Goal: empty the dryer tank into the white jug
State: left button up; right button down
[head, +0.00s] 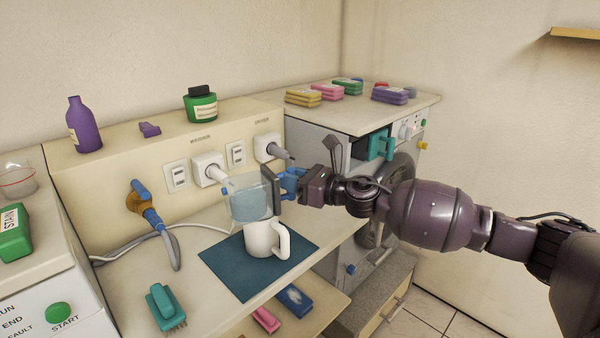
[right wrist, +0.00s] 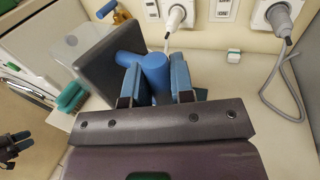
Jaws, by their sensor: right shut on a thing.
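The tank (head: 248,198) is a clear box with bluish contents, a dark end plate and a blue handle (right wrist: 155,75). My right gripper (head: 291,184) is shut on that handle and holds the tank above the white jug (head: 260,240). The tank's bottom overlaps the jug's rim in the head view, so I cannot tell whether they touch or whether liquid is running. The jug stands upright on a dark blue mat (head: 222,262), handle to the right; its inside is hidden. A dark part at the wrist view's left edge looks like my left gripper (right wrist: 14,146); its jaws are unclear.
Plugs (head: 208,170) and a cable (head: 188,227) are behind the jug. A teal brush (head: 165,305) lies at the front left. The dryer (head: 330,150) stands right, with a teal handled piece (head: 378,145) at its front. Sponges (head: 303,97) are on top.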

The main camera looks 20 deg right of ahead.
jog(key=w+d+f+n+g+y+b, duration=0.2)
jog(key=w+d+n+g+y+b, duration=0.1)
jog(key=w+d+b, duration=0.4)
pick_arm(q)
notch_tip(320, 180, down, 6)
jog(key=s+g+p, duration=0.1)
jog(key=p, duration=0.1)
jog(key=shift+s+d, duration=0.2)
jog(key=shift+s, duration=0.05)
pick_arm(e)
notch_tip(320, 180, up, 6)
jog(key=w+n+g+h, duration=0.1)
jog(key=n+g, duration=0.1)
jog(key=n, duration=0.1)
jog(key=shift+a+r+n, duration=0.15)
jog(key=shift+a+n, duration=0.05)
jog(key=shift+n, duration=0.2)
pick_arm(q)
jog(key=shift+s+f+p, duration=0.15)
jog(key=shift+f+p, duration=0.05)
jog(key=shift+p, duration=0.1)
pick_arm(e)
jog(key=shift+w, duration=0.1)
pick_arm(q)
jog(key=shift+r, duration=0.15)
pick_arm(e)
jog(key=shift+r, duration=0.15)
